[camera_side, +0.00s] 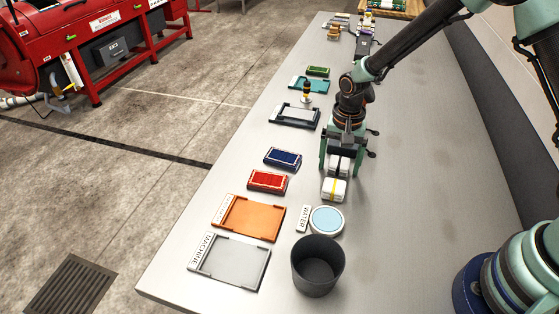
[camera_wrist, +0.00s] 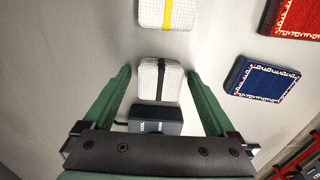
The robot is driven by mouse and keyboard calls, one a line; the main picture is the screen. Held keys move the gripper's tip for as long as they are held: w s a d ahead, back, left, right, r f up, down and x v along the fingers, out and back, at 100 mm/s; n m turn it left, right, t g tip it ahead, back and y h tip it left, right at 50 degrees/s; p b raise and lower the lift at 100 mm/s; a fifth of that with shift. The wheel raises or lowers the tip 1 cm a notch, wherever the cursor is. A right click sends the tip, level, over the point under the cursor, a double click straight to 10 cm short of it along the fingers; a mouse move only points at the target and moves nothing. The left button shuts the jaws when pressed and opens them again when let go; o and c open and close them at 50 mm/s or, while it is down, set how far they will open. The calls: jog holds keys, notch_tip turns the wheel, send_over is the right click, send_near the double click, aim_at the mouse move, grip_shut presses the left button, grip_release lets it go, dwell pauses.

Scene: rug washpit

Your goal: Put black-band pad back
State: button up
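The black-band pad (camera_wrist: 150,80) is white and textured with a dark stripe across its middle. In the wrist view it lies between the fingers of my gripper (camera_wrist: 159,72), with a gap on each side. My gripper is open. In the side view my gripper (camera_side: 338,172) points down over the row of pads, and the black-band pad (camera_side: 340,163) is partly hidden between the fingers. A similar white pad with a yellow band (camera_side: 333,190) lies just in front of it, and also shows at the top of the wrist view (camera_wrist: 155,14).
A dark box (camera_wrist: 155,121) sits close behind the black-band pad. Blue (camera_side: 283,158) and red (camera_side: 268,181) rug pieces lie to the left. Nearer are an orange tray (camera_side: 250,218), a grey tray (camera_side: 232,260), a round blue dish (camera_side: 327,220) and a dark bin (camera_side: 317,268).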

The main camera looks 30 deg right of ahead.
jog(key=shift+r, duration=0.15)
notch_tip(320, 180, up, 12)
notch_tip(320, 180, up, 9)
jog(key=n+t, duration=0.2)
jog(key=n, duration=0.2)
send_over(340, 162)
jog(key=s+d, duration=0.3)
jog(key=s, duration=0.2)
jog(key=s+d+r+n+t, duration=0.2)
jog(key=s+n, duration=0.3)
jog(key=s, duration=0.3)
jog(key=shift+s+d+r+t, duration=0.35)
jog(key=shift+r+t, duration=0.4)
jog(key=shift+t, duration=0.05)
